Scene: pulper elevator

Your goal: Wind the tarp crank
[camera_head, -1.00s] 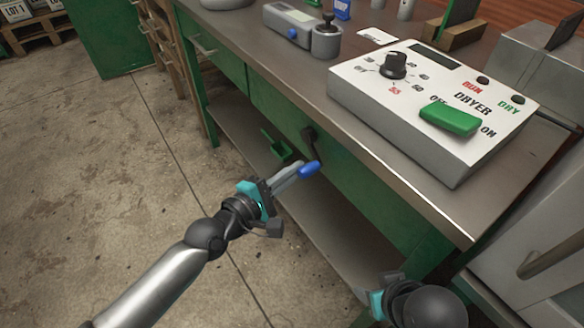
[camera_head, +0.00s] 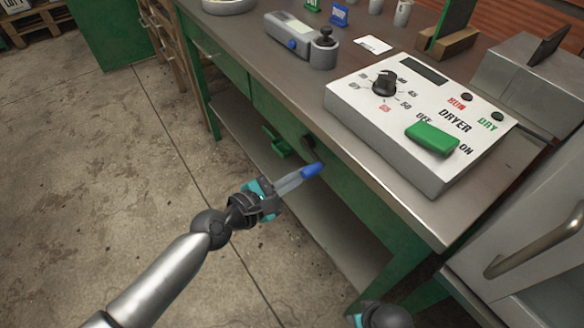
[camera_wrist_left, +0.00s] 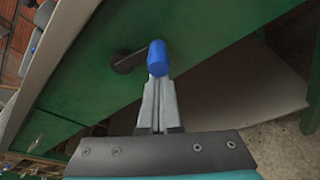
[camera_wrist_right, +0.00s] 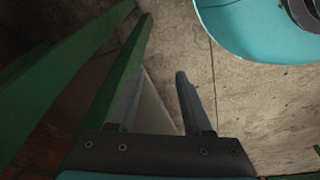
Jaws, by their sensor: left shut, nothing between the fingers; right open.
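The crank sits on the green front of the bench. Its dark hub (camera_head: 308,143) and blue handle (camera_head: 312,170) show in the head view. In the left wrist view the dark crank arm (camera_wrist_left: 130,60) runs to the blue handle (camera_wrist_left: 157,58). My left gripper (camera_head: 299,177) is shut and empty, its fingertips right at the near end of the blue handle; whether they touch it I cannot tell. My right gripper (camera_wrist_right: 160,97) is open and empty, low beside a green bench leg; only a bit shows at the head view's bottom edge.
A white dryer control box (camera_head: 420,125) with a green switch (camera_head: 432,138) stands on the bench top (camera_head: 285,72). A green bracket-like part (camera_head: 278,142) is left of the crank. A lower shelf (camera_head: 330,235) lies beneath. Open concrete floor (camera_head: 130,165) is at left.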

